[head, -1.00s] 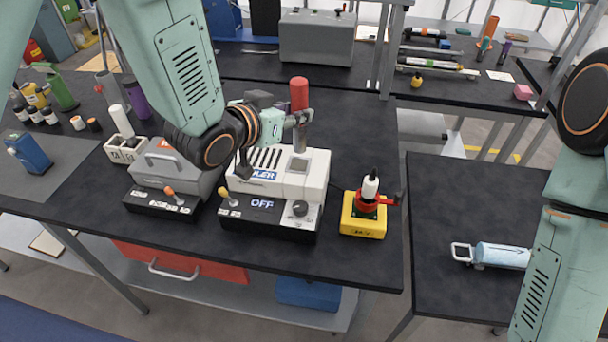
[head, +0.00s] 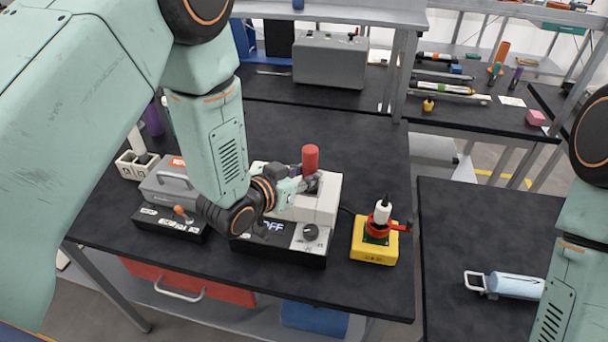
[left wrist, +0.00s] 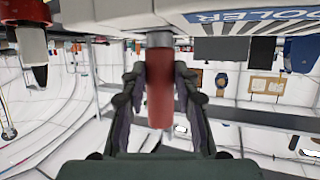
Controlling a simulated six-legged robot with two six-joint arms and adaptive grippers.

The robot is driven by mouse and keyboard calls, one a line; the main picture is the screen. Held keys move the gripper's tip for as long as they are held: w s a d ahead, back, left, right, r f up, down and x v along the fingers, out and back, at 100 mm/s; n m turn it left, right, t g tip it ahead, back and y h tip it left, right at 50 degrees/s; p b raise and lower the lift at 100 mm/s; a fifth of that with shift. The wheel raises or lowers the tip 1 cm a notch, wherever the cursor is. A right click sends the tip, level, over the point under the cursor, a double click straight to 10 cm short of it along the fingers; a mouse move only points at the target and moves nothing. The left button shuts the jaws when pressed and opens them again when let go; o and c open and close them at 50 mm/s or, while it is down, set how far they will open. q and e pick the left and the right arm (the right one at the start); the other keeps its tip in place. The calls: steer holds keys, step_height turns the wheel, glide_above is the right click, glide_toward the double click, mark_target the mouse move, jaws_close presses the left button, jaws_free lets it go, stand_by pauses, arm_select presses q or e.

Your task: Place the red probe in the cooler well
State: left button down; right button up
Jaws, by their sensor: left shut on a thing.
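The red probe (head: 310,158) is upright over the cooler (head: 325,205), a white box with a dark front panel. My left gripper (head: 310,184) is shut on the probe just above the cooler's top. In the left wrist view the red probe (left wrist: 160,98) sits between the two fingers (left wrist: 160,100). Its short metal end meets the underside-up white body of the cooler (left wrist: 110,12). The well is hidden by the gripper and probe, so I cannot tell how deep the metal end is. My right gripper is out of view.
A grey box with a handle (head: 165,188) stands left of the cooler. A yellow box (head: 372,243) with a red and white fitting stands to its right. A light blue cylinder (head: 515,286) lies on the right table. The table behind the cooler is mostly clear.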

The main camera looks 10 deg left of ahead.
arm_select(q)
steer(key=shift+s+d+f, duration=0.1)
steer(key=shift+s+d, duration=0.05)
steer(key=shift+s, duration=0.1)
steer(key=c, duration=1.4)
jaws_free()
steer(key=o, duration=0.4)
steer(key=shift+w+f, duration=0.1)
steer(key=shift+w, duration=0.15)
steer(key=shift+s, duration=0.1)
steer(key=shift+s+r, duration=0.1)
steer(key=shift+r, duration=0.35)
steer(key=v, duration=1.1)
steer(key=shift+s+r+b, duration=0.15)
steer(key=shift+s+b, duration=0.1)
steer(key=shift+b, duration=0.1)
